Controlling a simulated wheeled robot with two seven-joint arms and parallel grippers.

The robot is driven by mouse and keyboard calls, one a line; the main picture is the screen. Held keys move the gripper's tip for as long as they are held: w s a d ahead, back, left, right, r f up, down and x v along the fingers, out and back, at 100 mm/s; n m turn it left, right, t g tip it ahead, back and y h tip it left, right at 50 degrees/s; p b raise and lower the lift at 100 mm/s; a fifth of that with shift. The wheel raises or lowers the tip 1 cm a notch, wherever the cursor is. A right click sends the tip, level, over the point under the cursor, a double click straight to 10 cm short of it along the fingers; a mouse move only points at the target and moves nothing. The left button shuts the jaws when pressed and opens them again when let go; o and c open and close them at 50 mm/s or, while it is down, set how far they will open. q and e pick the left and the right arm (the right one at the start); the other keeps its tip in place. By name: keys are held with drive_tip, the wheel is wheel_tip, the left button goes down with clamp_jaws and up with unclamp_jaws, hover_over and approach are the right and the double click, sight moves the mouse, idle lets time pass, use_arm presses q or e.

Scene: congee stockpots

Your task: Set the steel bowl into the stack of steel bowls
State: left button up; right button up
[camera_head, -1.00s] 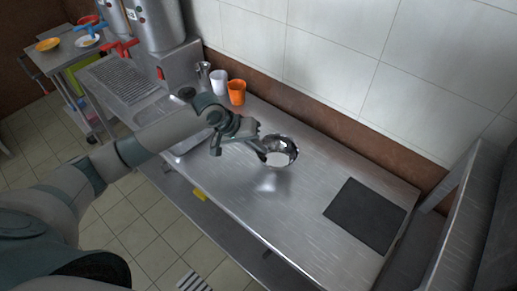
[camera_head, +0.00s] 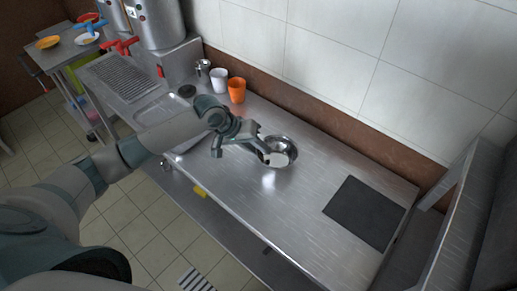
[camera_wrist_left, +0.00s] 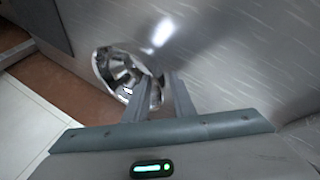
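Shiny steel bowlware (camera_head: 289,146) stands on the steel counter near the back wall, with a pale patch low inside it. I cannot tell the single bowl from the stack, or how many bowls are nested there. My left gripper (camera_head: 258,148) is at the left side of the bowlware, low over the counter. In the left wrist view the bowlware (camera_wrist_left: 112,66) lies beyond the fingers (camera_wrist_left: 160,88). The fingers stand apart with a gap, and the near rim shows between them. The left finger hides part of the rim. My right gripper is out of view.
An orange cup (camera_head: 237,91), a white cup (camera_head: 219,81) and a steel cup (camera_head: 203,70) stand behind my left arm. A dark mat (camera_head: 364,213) lies on the right of the counter (camera_head: 300,205). The counter between is clear.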

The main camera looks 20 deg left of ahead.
use_arm(q)
drive_tip(key=b+v, duration=0.2)
drive_tip(key=v, duration=1)
drive_tip(key=shift+b, duration=0.3)
drive_tip(key=shift+o, duration=0.4)
drive_tip(key=shift+r, duration=0.1)
